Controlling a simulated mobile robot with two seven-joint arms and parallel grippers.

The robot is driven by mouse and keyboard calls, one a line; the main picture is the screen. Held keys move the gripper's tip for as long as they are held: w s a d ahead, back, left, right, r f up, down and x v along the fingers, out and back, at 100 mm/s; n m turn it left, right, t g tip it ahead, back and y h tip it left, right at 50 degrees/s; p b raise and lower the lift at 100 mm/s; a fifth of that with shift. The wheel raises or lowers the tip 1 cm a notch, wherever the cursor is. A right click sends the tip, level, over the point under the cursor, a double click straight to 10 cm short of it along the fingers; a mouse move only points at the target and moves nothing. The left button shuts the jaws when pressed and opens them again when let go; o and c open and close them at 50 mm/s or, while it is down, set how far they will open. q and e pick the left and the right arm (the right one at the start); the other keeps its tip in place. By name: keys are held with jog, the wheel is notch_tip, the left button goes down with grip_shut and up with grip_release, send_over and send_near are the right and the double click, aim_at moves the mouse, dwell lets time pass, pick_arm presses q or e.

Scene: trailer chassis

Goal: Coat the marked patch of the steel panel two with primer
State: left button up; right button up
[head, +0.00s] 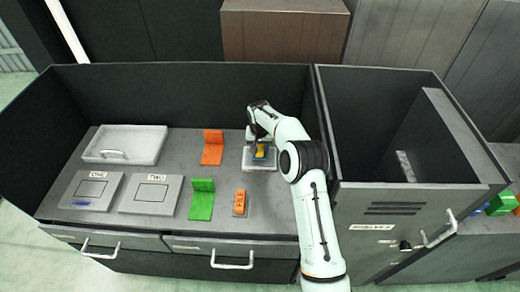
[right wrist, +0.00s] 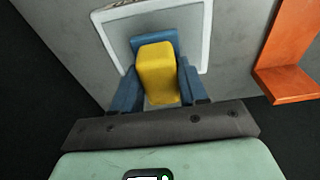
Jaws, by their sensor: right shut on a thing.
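Steel panel two (head: 127,205) is a grey plate labelled TWO at the front left of the bench, with a square outlined patch (head: 152,192) that looks bare grey. My right gripper (head: 260,155) is over a small white-rimmed tray (head: 272,166) right of the bench's middle. It is shut on a yellow block (right wrist: 157,72), which shows between its blue fingers in the right wrist view. A blue part lies just beyond the block; I cannot tell whether it belongs to the block. Whether the block touches the tray floor is unclear. My left gripper is out of view.
Panel one (head: 110,193), with a blue mark, lies left of panel two. A white lidded tray (head: 130,140) is behind them. An orange bracket (head: 212,148), a green bracket (head: 202,199) and an orange item (head: 240,203) stand between panel two and my arm. A tall grey cabinet (head: 400,215) is at right.

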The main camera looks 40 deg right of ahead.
aim_at(259, 146)
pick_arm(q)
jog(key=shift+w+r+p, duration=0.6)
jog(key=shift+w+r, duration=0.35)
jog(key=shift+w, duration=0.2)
pick_arm(e)
jog(key=shift+w+r, duration=0.1)
jog(key=shift+r, duration=2.35)
